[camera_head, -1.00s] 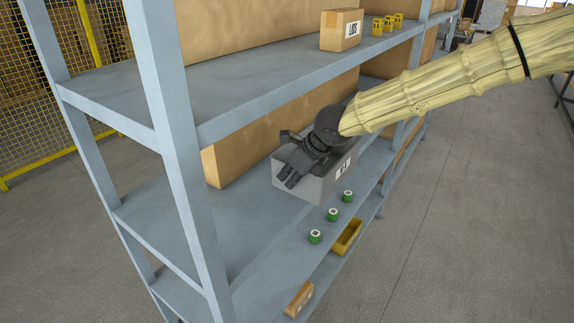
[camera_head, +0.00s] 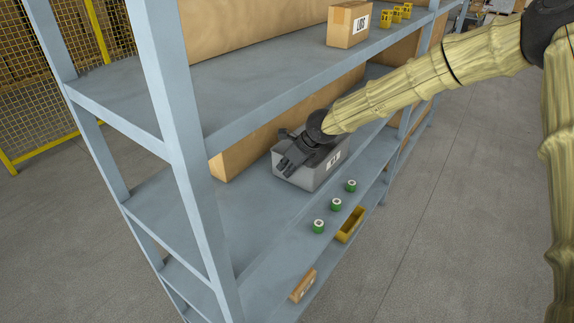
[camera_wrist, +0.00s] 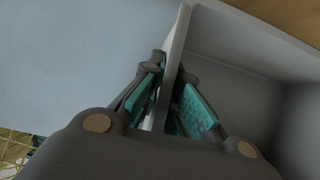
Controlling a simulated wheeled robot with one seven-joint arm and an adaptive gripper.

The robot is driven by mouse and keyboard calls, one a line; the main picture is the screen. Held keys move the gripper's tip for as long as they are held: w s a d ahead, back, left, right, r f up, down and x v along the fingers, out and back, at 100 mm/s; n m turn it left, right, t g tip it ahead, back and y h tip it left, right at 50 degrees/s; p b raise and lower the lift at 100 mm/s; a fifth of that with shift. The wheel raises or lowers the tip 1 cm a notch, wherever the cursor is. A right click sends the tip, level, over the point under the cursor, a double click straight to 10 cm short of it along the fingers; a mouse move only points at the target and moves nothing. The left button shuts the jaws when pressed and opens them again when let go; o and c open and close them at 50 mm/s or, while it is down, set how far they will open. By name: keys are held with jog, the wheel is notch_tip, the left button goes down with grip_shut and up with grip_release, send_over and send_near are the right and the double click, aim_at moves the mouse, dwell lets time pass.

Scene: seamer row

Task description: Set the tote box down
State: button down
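The tote box (camera_head: 300,178) is a grey open-topped box with a white label on its front. The tote's inside (camera_wrist: 235,70) looks empty where visible.
A yellow bin (camera_head: 350,226) and a small carton (camera_head: 303,286) are lower down. A large cardboard box (camera_head: 235,153) stands behind the tote. The upper shelf (camera_head: 270,98) overhangs it. The shelf left of the tote is clear.

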jog(key=shift+s+r, duration=0.1)
jog(key=shift+r, duration=0.05)
jog(key=shift+f, duration=0.2)
jog(key=c, duration=1.6)
grip_release()
jog(key=shift+c, duration=0.2)
jog(key=shift+r, duration=0.1)
jog(key=shift+d+r, duration=0.1)
jog(key=shift+d, duration=0.05)
jog(key=shift+d+r+b, duration=0.15)
jog(key=shift+r+b, duration=0.1)
jog(key=shift+b, duration=0.05)
jog(key=b+v, duration=0.3)
jog(key=v, duration=0.8)
jog(key=shift+s, duration=0.15)
